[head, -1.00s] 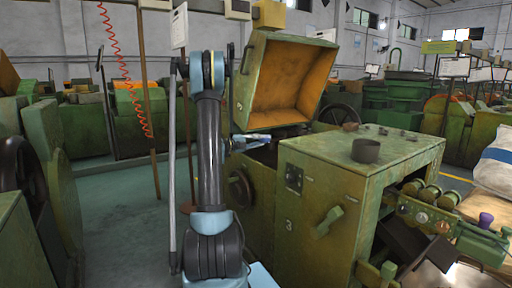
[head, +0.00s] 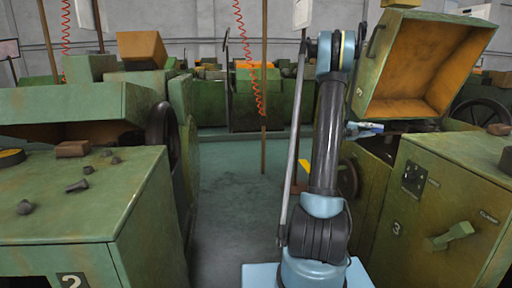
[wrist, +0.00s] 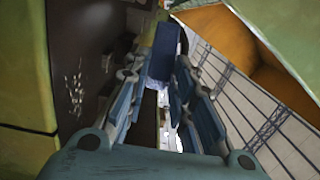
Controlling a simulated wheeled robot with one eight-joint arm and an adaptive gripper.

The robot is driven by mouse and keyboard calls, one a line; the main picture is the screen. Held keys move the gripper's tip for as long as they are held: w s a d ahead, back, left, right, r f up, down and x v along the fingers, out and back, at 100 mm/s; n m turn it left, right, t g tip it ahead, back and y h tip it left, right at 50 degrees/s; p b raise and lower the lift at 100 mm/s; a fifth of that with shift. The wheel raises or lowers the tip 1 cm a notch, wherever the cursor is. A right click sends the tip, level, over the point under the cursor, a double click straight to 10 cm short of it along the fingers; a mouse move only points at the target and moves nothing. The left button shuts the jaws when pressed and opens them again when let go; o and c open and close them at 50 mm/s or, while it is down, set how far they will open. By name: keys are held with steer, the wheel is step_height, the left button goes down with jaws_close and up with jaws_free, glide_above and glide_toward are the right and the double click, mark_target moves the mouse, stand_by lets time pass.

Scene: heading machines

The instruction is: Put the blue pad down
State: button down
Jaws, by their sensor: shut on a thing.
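The blue pad (wrist: 165,50) shows in the wrist view as a dark blue block between the far ends of my fingers. My gripper (wrist: 160,82) is shut on it. In the head view my gripper (head: 364,129) is small and partly hidden behind my upright arm. It is in the air by the opening of the green machine marked 3, below its raised lid. The pad cannot be told apart clearly from the fingers there.
The raised lid (head: 425,62) with its orange inside stands close to my gripper. The machine marked 2 (head: 120,215) at left has a flat top with a brown block (head: 72,149), a few dark knobs and bare room. Clear floor (head: 235,190) lies between the machines.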

steer(key=w+a+f+n+t+y, duration=0.2)
steer(key=w+a+n+t+y, duration=0.2)
steer(key=w+a+t, duration=0.35)
steer(key=w+a+f+n+t+y, duration=0.25)
steer(key=w+a+n+t, duration=0.2)
steer(key=w+a, duration=0.45)
steer(key=w+a+f+n+t+y, duration=0.1)
steer(key=a+n+y, duration=0.2)
steer(key=a, duration=1.1)
steer(key=w+a+f+n+t+y, duration=0.1)
steer(key=a+n+y, duration=0.3)
steer(key=a+y, duration=0.4)
steer(key=shift+a+f+t, duration=0.3)
steer(key=shift+a+f, duration=0.35)
steer(key=shift+a, duration=2.75)
steer(key=shift+w, duration=0.1)
